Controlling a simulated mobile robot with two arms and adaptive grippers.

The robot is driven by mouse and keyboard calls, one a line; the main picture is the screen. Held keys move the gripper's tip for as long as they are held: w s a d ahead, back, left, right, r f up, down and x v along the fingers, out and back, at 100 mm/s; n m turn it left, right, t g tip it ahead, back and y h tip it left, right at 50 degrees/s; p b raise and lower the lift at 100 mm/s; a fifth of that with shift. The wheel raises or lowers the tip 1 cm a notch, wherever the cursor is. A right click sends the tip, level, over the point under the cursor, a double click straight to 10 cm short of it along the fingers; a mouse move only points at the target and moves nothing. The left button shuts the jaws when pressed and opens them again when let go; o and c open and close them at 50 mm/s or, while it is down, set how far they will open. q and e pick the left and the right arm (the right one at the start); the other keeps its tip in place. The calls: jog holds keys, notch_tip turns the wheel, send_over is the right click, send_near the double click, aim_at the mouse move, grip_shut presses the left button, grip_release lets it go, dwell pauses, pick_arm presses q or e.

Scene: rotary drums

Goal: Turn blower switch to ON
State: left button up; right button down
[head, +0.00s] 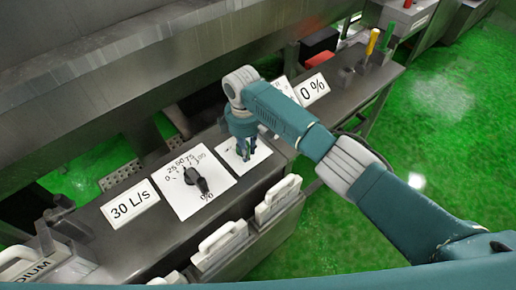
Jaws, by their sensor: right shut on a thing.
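My right gripper (243,148) reaches down onto a small white plate (262,153) on the metal console. It is shut on the switch there, which its fingers hide, so I cannot read the switch's position. Most of this plate's lettering is also covered, so I cannot confirm a blower label. My left gripper is not in view.
Left of the gripper, a black dial (197,180) sits on a white scale plate (175,202), beside a "30 L/s" sign (130,201). A "0 %" sign (313,89) stands behind. Yellow (372,42) and green (388,35) handles rise at the far right. White-handled bins line the console front.

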jog(key=shift+a+r+m+p, duration=0.1)
jog(key=shift+a+m+p, duration=0.2)
jog(key=shift+a+m, duration=0.65)
jog(key=shift+m, duration=0.65)
jog(key=c, duration=1.5)
grip_release()
jog(key=shift+c, duration=0.2)
jog(key=shift+r, duration=0.1)
notch_tip(320, 180, up, 12)
